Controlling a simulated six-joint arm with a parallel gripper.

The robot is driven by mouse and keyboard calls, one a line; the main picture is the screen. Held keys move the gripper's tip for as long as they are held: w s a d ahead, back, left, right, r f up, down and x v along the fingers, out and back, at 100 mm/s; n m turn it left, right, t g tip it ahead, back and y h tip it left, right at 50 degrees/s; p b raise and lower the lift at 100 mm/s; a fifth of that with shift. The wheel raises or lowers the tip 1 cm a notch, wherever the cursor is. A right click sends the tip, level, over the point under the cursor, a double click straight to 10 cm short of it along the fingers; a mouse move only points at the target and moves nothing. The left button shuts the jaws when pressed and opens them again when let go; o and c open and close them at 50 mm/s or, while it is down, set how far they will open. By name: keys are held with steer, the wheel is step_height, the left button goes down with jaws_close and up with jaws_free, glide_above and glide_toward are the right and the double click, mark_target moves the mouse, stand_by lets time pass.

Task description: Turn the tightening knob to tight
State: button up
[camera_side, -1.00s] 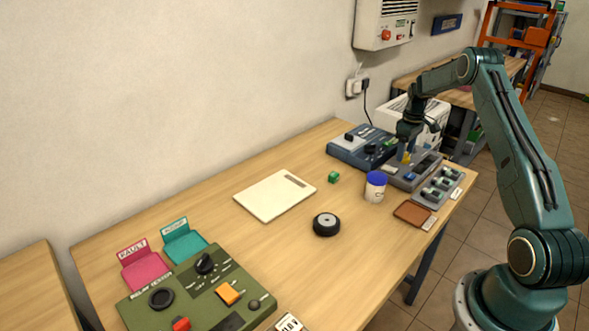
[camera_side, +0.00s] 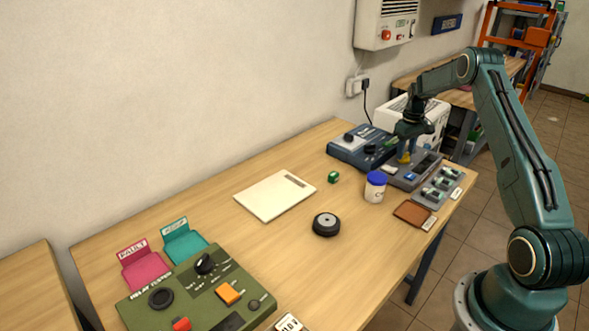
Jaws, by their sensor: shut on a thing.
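The tightening knob (camera_side: 403,160) shows as a small yellow piece on the grey device (camera_side: 430,166) at the far right end of the table. My gripper (camera_side: 407,153) points down over it and is shut on it. The fingers cover most of the knob, so its pointer and any marks around it cannot be read.
A dark blue device (camera_side: 345,152) stands just left of my gripper, and a blue-lidded jar (camera_side: 375,188) stands in front. A tray of small cells (camera_side: 440,188) is at the right. A black wheel (camera_side: 326,224), white board (camera_side: 274,196) and green relay tester (camera_side: 195,290) lie further left.

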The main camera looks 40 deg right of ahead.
mark_target(405, 154)
steer(key=m, duration=1.1)
steer(key=shift+m, duration=2)
steer(key=o, duration=1)
steer(key=shift+r, duration=0.1)
step_height(405, 154, up, 14)
